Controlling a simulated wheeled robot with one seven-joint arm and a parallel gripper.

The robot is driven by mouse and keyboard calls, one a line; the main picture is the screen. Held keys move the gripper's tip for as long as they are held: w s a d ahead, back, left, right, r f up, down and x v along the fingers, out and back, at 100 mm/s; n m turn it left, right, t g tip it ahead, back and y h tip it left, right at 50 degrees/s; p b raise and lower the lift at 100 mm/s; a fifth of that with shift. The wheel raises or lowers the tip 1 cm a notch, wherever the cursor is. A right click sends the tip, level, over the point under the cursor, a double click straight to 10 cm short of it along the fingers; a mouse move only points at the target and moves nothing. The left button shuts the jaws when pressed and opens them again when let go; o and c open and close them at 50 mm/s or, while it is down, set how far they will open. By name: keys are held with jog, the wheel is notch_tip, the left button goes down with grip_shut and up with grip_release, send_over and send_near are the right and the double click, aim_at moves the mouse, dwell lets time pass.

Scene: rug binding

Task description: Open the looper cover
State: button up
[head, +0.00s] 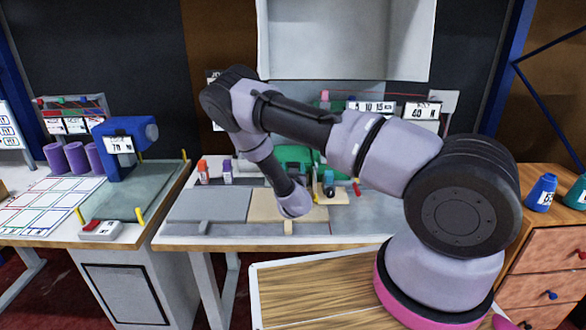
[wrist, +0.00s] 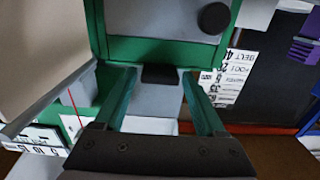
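The green machine (head: 293,155) stands on the middle table in the head view, largely hidden behind my arm. In the wrist view its green frame (wrist: 160,52) surrounds a grey panel (wrist: 150,20) with a round black knob (wrist: 215,18). A small black tab (wrist: 160,74) is at the frame's edge, with a grey surface (wrist: 155,99) beside it. I cannot tell for certain which part is the looper cover. My gripper (wrist: 159,76) is open, its two fingers apart on either side of the black tab. Contact with the tab is not visible. The fingers cannot be made out in the head view.
A grey plate (head: 210,205) and a tan board (head: 262,207) lie at the table's front. Small bottles (head: 203,171) stand left of the machine. A blue machine (head: 126,145) is on the left table. A large pale panel (head: 345,40) hangs above.

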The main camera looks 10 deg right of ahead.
grip_shut()
jog(key=shift+r, duration=0.1)
jog(key=shift+r+g, duration=0.4)
jog(key=shift+r, duration=0.4)
jog(key=w+d+r+g+y, duration=0.2)
jog(key=w+r+g, duration=0.7)
jog(key=w+r, duration=0.4)
jog(key=shift+w+d+r+g, duration=0.2)
jog(key=shift+w+r+g, duration=0.15)
jog(key=shift+r, duration=1.95)
